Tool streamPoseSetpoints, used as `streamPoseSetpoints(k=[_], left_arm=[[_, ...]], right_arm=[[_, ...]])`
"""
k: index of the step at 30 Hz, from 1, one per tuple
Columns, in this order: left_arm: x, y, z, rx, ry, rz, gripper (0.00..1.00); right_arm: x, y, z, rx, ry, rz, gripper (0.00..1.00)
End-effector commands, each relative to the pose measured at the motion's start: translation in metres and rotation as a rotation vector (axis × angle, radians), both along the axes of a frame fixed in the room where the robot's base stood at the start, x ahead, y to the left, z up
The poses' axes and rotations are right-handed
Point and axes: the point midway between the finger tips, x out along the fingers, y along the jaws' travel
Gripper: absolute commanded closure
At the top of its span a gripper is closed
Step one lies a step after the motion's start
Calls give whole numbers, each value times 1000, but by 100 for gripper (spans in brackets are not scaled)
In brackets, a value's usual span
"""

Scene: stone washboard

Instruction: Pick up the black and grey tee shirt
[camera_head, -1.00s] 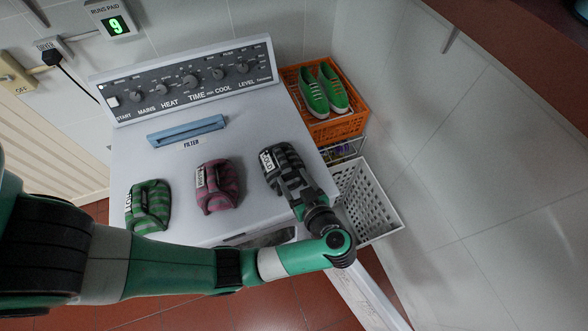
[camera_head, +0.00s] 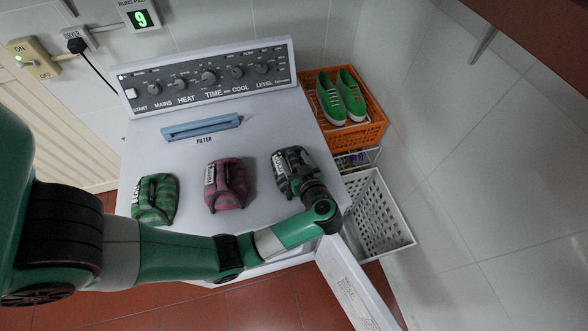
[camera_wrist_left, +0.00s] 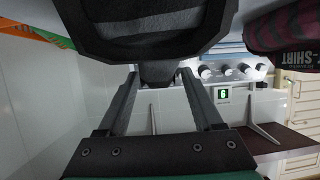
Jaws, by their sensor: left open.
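The black and grey striped tee shirt (camera_head: 284,160) lies folded on top of the white dryer, rightmost of three shirts. My left gripper (camera_head: 296,177) reaches in over its near side and hides part of it. In the left wrist view, which is upside down, my left gripper's (camera_wrist_left: 163,78) two fingers stand apart. A large dark form, seemingly the black and grey tee shirt (camera_wrist_left: 150,28), fills the top there, with a narrow dark part near the fingertips. I cannot tell whether the fingers touch it. My right gripper is not in view.
A maroon striped shirt (camera_head: 228,185) and a green striped shirt (camera_head: 155,200) lie to the left on the dryer (camera_head: 200,148). An orange crate (camera_head: 362,138) with green shoes and a white basket (camera_head: 385,215) stand at its right. The control panel rises behind.

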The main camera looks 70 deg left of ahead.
Motion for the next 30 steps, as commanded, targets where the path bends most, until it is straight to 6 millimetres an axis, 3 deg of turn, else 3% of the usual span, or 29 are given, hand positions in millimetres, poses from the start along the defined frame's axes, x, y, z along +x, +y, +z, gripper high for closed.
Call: streamPoseSetpoints(k=[9, 20, 30], left_arm=[[0, 9, -3, -1, 0, -1, 34], [0, 8, -3, 0, 0, -1, 99], [1, 9, -3, 1, -1, -1, 100]], right_arm=[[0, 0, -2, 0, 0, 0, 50], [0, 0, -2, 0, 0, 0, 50], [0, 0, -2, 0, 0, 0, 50]])
